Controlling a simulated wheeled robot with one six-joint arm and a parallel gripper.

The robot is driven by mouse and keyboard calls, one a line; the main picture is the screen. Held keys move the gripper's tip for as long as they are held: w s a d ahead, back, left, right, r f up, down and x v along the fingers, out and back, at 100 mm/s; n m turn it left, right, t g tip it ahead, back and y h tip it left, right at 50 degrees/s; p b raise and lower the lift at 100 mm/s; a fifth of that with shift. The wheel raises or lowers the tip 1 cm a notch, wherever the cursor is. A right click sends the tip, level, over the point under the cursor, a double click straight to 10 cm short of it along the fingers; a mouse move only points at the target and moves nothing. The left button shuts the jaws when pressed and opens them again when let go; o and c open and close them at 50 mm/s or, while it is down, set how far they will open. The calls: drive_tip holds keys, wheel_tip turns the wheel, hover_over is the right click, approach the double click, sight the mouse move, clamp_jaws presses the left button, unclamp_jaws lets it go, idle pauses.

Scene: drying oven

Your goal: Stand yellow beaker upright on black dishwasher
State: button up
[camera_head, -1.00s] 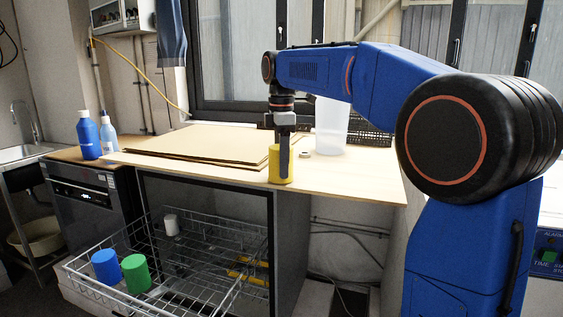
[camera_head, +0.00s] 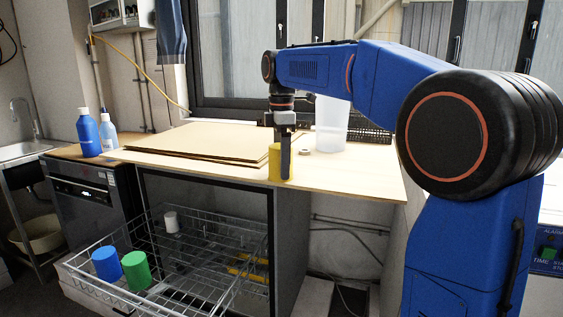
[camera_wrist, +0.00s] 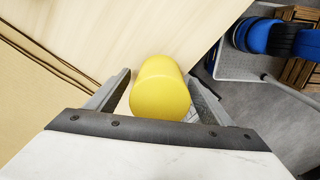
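The yellow beaker (camera_head: 274,162) stands upright on the light wooden worktop, near its front edge. My gripper (camera_head: 286,176) points down at it, with a finger in front of its right part. In the wrist view the yellow beaker (camera_wrist: 160,92) sits between the two fingers of my gripper (camera_wrist: 158,80). The fingers are apart, with a narrow gap showing beside the beaker, so the gripper looks open around it. A black cabinet (camera_head: 292,250) with pulled-out racks is under the worktop. A dark appliance with a control panel (camera_head: 85,190) stands to its left.
Flat brown boards (camera_head: 200,140) lie left of the beaker. A translucent container (camera_head: 331,125) and a small roll (camera_head: 305,150) are to the right. Blue (camera_head: 106,264) and green (camera_head: 136,270) cups and a white cup (camera_head: 171,221) are in the wire rack. Blue bottles (camera_head: 88,135) stand far left.

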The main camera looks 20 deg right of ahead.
drive_tip(key=shift+r, duration=0.1)
wheel_tip(320, 180, up, 17)
idle(0.7)
